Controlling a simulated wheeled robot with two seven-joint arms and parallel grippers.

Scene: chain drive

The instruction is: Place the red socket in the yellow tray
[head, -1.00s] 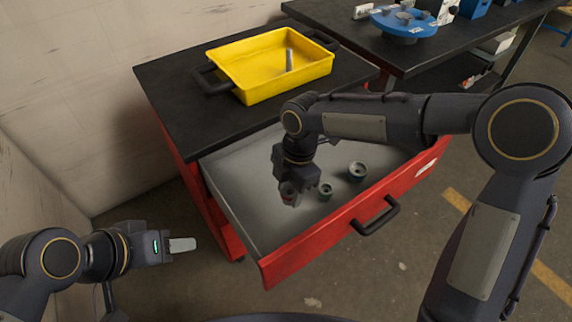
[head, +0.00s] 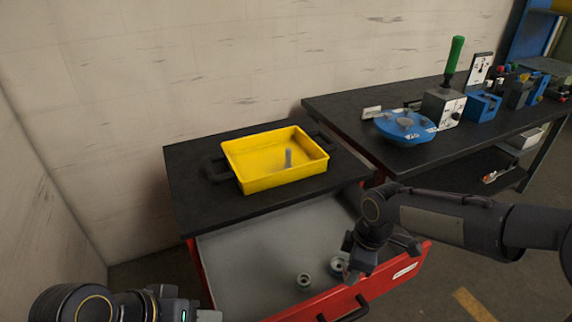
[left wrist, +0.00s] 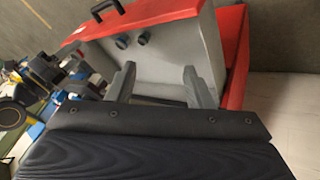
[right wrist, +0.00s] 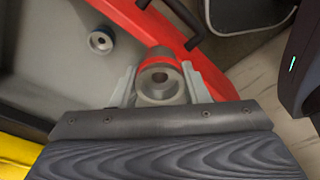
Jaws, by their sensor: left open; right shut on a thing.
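The red socket (right wrist: 158,62), a grey ring-shaped part with a red band, is between the fingers of my right gripper (right wrist: 160,88) in the right wrist view. That gripper is shut on it. In the head view my right gripper (head: 352,270) is over the right part of the open drawer, and the socket is hidden there. The yellow tray (head: 282,182) sits on the black cabinet top, behind and left of my right gripper. My left gripper (left wrist: 160,88) is open and empty in the left wrist view; its fingertips are not clear in the head view.
The drawer (head: 255,262) holds a green-banded socket (head: 303,282) and a blue-banded socket (head: 338,266). A grey pin (head: 288,158) stands inside the tray. A bench at the right carries a blue round fixture (head: 405,127) and a green-handled device (head: 453,60).

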